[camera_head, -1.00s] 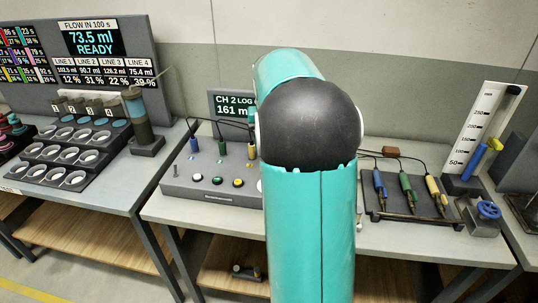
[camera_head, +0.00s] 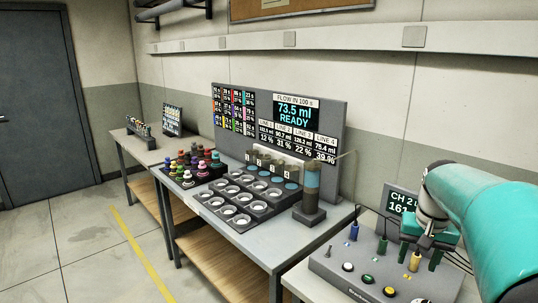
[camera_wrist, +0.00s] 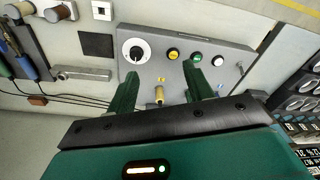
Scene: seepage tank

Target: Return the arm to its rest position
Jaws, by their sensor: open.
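My teal arm (camera_head: 490,225) reaches in from the right edge of the head view. It bends down to my gripper (camera_head: 419,262), which is over the grey control box on the bench. In the wrist view my gripper (camera_wrist: 160,72) is open, its two green fingers well apart. A yellow plug (camera_wrist: 159,96) stands between the fingers, low in the gap. It also shows in the head view (camera_head: 414,262). I cannot tell whether a finger touches it. The grey control box (camera_wrist: 182,55) has a dial and coloured buttons.
A small screen (camera_head: 401,201) stands behind the box. To the left are a bench with a tray of round cups (camera_head: 238,200), a dark cylinder (camera_head: 311,190) and a large display board (camera_head: 330,108). Blue-handled probes (camera_wrist: 27,66) lie at the wrist view's left. Open floor lies at the lower left.

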